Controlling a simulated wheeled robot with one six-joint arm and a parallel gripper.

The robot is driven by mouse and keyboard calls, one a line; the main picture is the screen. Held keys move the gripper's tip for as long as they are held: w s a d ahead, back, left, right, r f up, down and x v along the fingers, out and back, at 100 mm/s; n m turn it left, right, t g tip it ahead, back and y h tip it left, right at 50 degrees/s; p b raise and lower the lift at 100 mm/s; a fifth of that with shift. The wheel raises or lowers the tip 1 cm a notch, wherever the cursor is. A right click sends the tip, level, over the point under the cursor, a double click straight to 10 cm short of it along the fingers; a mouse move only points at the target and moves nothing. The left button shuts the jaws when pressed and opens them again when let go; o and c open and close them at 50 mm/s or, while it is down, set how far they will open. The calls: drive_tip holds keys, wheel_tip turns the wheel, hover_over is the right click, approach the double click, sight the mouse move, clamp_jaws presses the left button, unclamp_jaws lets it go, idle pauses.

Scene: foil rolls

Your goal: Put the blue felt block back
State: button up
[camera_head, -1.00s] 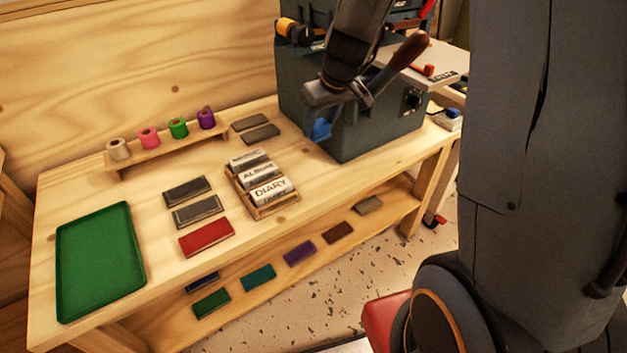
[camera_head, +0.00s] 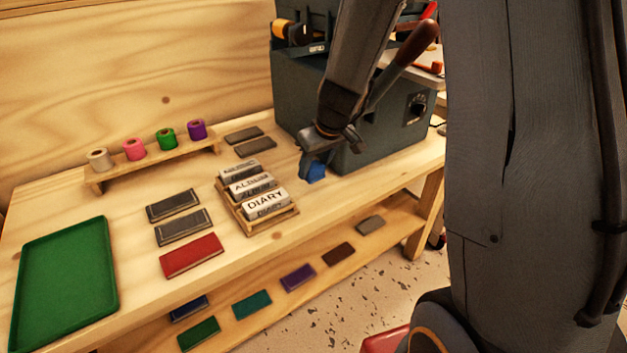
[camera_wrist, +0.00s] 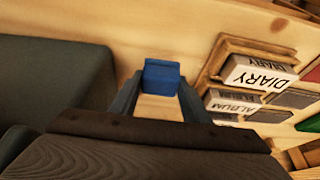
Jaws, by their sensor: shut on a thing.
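The blue felt block (camera_head: 316,172) is between the fingertips of my gripper (camera_head: 318,160), which is shut on it. In the wrist view the blue block (camera_wrist: 161,76) sits at the ends of the two fingers of my gripper (camera_wrist: 160,92). The block is low over the bench (camera_head: 340,190), between the dark grey machine and the wooden rack; I cannot tell whether it touches the bench top. My fingers hide part of it in the head view.
The wooden rack (camera_head: 270,225) with lettered blocks stands left of my gripper, and the grey machine (camera_head: 300,100) behind it. Grey slabs, a red slab (camera_head: 191,255), a green tray (camera_head: 65,275) and a shelf of coloured rolls (camera_head: 165,160) are further left. Coloured slabs lie on the lower shelf.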

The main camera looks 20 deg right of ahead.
sight(314, 177)
drive_tip(key=shift+f+b, duration=0.8)
drive_tip(key=shift+f, duration=1.05)
drive_tip(key=shift+f, duration=0.15)
drive_tip(key=o, duration=0.9)
